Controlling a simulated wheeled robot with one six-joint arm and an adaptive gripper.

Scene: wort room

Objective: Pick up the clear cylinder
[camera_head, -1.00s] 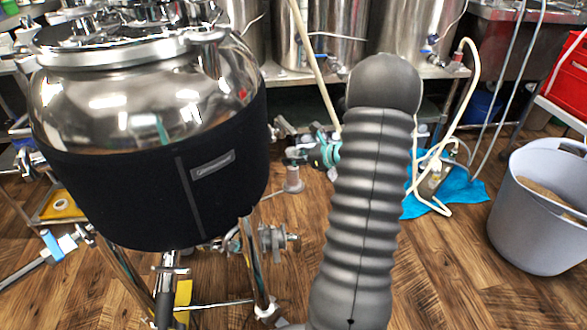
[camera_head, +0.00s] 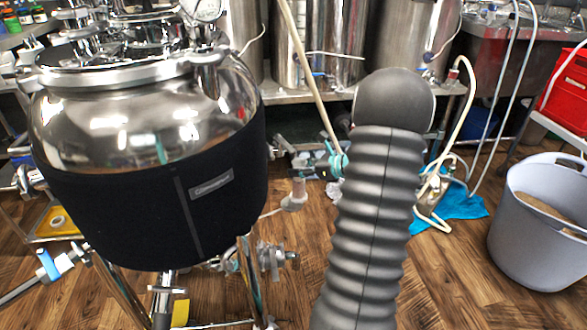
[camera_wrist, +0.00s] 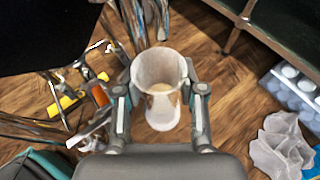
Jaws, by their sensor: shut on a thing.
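The clear cylinder (camera_wrist: 160,70) shows in the wrist view as a translucent cup-like tube with a round rim facing the camera. My gripper (camera_wrist: 160,92) has one finger on each side of it, shut on its walls. The tube's lower part narrows away toward the wooden floor; whether it touches the floor cannot be told.
A large steel kettle with a black jacket (camera_head: 110,215) stands at left on metal legs. A grey bucket (camera_head: 535,230) is at right. A blue cloth (camera_head: 455,207) and hoses lie behind my arm. Crumpled grey material (camera_wrist: 280,150) lies at right in the wrist view.

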